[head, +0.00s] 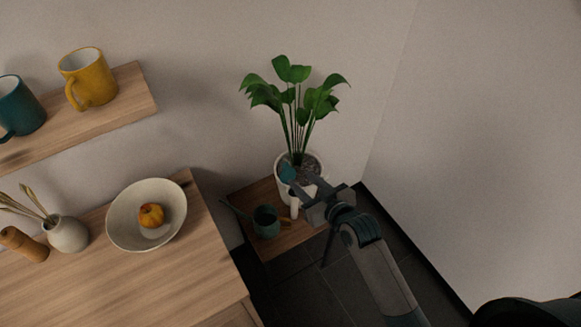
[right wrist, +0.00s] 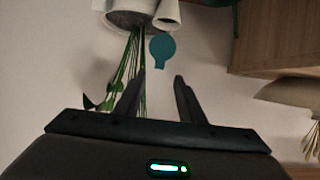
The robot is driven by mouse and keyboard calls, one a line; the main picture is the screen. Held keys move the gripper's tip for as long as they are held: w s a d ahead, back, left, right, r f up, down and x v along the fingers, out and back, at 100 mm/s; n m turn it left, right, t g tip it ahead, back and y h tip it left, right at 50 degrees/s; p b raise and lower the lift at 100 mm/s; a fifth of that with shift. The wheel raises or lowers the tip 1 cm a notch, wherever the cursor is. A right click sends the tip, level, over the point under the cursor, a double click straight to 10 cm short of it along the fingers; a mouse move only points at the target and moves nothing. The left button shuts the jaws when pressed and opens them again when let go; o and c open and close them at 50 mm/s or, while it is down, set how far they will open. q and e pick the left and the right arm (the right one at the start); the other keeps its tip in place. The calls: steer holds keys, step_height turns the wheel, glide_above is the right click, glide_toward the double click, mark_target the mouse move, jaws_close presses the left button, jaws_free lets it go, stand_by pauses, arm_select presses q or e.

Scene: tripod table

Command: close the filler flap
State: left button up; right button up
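The filler flap (head: 287,172) is a small teal disc on a short tab. It stands raised at the top of a white vessel (head: 295,208), beside the plant pot. In the right wrist view, which is upside down, the flap (right wrist: 161,49) hangs from the white vessel (right wrist: 166,12), just beyond the fingertips. My right gripper (head: 303,190) is open and empty, close to the flap, with a gap between its fingers (right wrist: 160,78). It partly hides the vessel in the head view. I cannot tell whether a finger touches the flap. My left gripper is out of view.
The small wooden table (head: 268,243) also bears a potted plant (head: 297,110) and a teal can (head: 266,221) left of the vessel. A wooden cabinet (head: 120,275) with a bowl (head: 125,225) stands at left. Walls close in behind and right.

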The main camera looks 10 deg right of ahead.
mark_target(286, 166)
steer(key=p+x, duration=0.1)
steer(key=x, duration=0.7)
steer(key=shift+w+p, duration=0.1)
steer(key=shift+p, duration=0.2)
jaws_close()
